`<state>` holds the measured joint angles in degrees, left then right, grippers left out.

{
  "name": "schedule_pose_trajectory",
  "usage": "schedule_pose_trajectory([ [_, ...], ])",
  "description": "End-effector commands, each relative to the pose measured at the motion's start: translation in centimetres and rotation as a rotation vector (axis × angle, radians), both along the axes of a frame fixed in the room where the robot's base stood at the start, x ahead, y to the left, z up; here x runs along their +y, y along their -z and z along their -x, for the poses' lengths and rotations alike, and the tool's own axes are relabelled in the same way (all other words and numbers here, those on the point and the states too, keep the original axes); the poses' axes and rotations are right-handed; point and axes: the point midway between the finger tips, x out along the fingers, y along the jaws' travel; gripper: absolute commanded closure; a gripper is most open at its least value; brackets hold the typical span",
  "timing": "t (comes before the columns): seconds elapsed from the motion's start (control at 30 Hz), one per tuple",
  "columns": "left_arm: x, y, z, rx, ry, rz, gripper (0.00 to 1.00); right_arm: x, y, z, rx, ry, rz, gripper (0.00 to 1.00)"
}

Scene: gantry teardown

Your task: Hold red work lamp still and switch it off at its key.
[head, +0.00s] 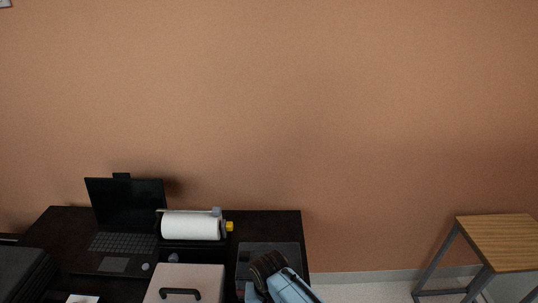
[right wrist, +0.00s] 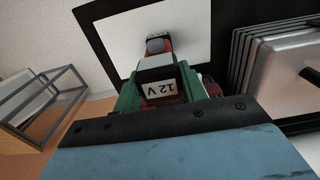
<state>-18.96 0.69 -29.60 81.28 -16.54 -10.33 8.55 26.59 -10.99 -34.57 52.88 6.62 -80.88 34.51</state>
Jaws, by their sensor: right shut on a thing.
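My left gripper is in neither view.
On the black desk (head: 270,225) are a laptop (head: 125,210), a white paper roll (head: 190,226) on a holder with a yellow knob, and a pale box with a dark handle (head: 185,285). A wood-topped stool (head: 497,235) stands at the right. The floor between is clear.

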Motion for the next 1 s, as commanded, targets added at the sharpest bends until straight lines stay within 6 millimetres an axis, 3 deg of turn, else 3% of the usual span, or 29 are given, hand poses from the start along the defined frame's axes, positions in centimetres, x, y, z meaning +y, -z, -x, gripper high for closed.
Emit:
schedule_pose_trajectory([
  [0.03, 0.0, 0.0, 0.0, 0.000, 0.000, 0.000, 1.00, 0.0, 0.1, 0.1, 0.002, 0.000, 0.001, 0.88],
  [0.07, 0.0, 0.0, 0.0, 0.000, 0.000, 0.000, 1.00, 0.0, 0.1, 0.1, 0.002, 0.000, 0.001, 0.54],
  [0.23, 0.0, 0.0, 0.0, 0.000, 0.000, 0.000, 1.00, 0.0, 0.1, 0.0, 0.001, 0.000, 0.001, 0.33],
  [0.67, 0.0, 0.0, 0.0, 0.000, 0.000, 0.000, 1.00, 0.0, -0.9, -0.1, -0.002, 0.000, -0.002, 0.33],
  [1.0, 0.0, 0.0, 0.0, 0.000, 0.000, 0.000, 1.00, 0.0, -6.6, 0.0, -0.004, 0.000, -0.002, 0.33],
])
